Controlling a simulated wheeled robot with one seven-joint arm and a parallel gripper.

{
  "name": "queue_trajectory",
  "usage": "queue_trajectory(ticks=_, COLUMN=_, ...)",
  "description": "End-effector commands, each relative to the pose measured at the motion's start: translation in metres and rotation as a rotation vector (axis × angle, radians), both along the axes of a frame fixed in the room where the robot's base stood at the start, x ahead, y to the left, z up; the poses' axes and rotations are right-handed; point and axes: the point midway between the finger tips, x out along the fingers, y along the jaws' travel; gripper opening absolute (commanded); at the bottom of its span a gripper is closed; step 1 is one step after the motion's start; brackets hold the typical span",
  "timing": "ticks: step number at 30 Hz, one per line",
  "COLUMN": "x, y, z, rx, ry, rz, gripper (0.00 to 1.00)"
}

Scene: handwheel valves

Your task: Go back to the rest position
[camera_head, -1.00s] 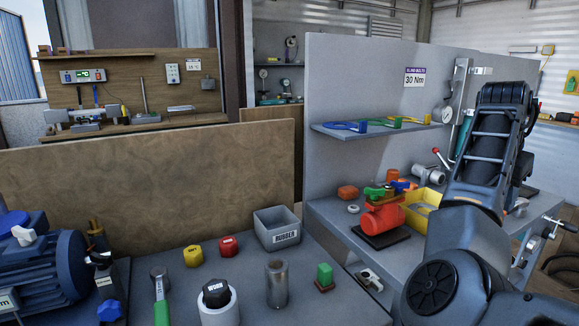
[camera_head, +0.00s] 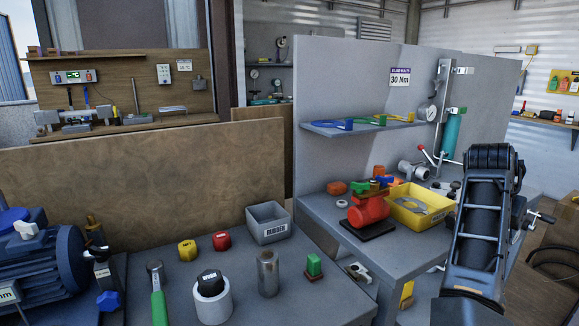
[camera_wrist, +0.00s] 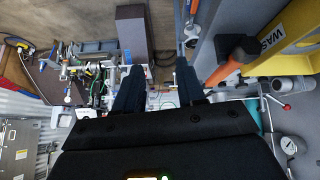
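My gripper (camera_wrist: 158,82) shows in the wrist view as two dark fingers standing apart, with nothing held between them. In the head view my arm is folded at the right, in front of the right end of the grey bench, and the gripper itself is hidden there. A red valve (camera_head: 368,208) with green and blue handles stands on a dark plate on the grey bench. A yellow bin (camera_head: 420,205) sits just right of it, left of my arm. A lever valve fitting (camera_head: 414,170) with a red knob stands behind the bin.
A grey panel (camera_head: 350,90) rises behind the bench. The near bench (camera_head: 240,300) carries a rubber bin (camera_head: 268,224), a steel cylinder (camera_head: 268,273), a green-handled hammer (camera_head: 158,295) and a blue motor (camera_head: 45,270). A teal cylinder (camera_head: 452,130) stands behind my arm.

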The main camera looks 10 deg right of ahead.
Motion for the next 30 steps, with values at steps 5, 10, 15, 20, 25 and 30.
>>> queue_trajectory(ticks=5, x=-0.024, y=-0.011, z=-0.042, rx=-0.144, ry=0.006, rz=0.091, gripper=0.39)
queue_trajectory(ticks=10, x=-0.049, y=-0.01, z=-0.078, rx=-0.283, ry=-0.002, rz=0.218, gripper=0.39)
queue_trajectory(ticks=15, x=-0.078, y=0.002, z=-0.11, rx=-0.396, ry=-0.015, rz=0.361, gripper=0.39)
queue_trajectory(ticks=20, x=-0.109, y=0.022, z=-0.135, rx=-0.475, ry=-0.037, rz=0.503, gripper=0.39)
queue_trajectory(ticks=25, x=-0.148, y=0.054, z=-0.158, rx=-0.531, ry=-0.075, rz=0.658, gripper=0.39)
queue_trajectory(ticks=30, x=-0.192, y=0.093, z=-0.174, rx=-0.556, ry=-0.127, rz=0.808, gripper=0.39)
